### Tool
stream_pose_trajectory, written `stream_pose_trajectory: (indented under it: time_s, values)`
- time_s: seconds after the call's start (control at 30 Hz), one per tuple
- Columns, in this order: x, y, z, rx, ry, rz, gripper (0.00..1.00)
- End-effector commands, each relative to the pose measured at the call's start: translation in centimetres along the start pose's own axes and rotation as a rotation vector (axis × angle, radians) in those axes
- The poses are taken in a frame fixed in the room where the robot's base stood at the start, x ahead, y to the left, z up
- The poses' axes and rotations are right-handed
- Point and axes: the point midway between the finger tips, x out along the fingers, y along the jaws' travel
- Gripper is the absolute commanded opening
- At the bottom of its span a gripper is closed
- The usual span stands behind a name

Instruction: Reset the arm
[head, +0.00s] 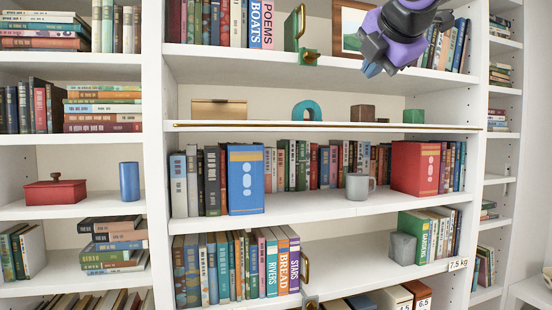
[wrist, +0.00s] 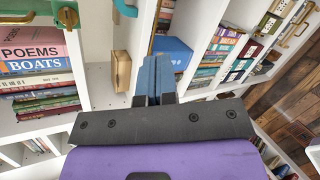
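My gripper (head: 372,69) is raised at the top right of the head view, in front of the upper shelves and a framed picture (head: 349,36). Its body is purple and dark grey. In the wrist view the two blue-grey fingers (wrist: 155,72) lie side by side with no clear gap. The gripper looks shut, and nothing shows held between them. The rest of my arm runs out of the head view at the top.
A white bookcase (head: 155,150) full of books fills the head view. A brass rail (head: 320,125) runs along one shelf edge. A blue book (head: 246,180), a grey mug (head: 357,187) and a red book (head: 415,168) stand below. Plank floor (wrist: 290,95) shows in the wrist view.

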Motion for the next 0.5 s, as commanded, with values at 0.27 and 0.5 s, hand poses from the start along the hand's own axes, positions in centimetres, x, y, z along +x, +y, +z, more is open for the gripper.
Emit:
stream_pose_trajectory:
  time_s: [0.27,0.5]
  values:
    - [-1.8,-16.0,-0.9,0.767,-0.052,-0.295,0.0]
    - [-4.7,-28.9,-4.2,1.436,-0.223,-0.524,0.0]
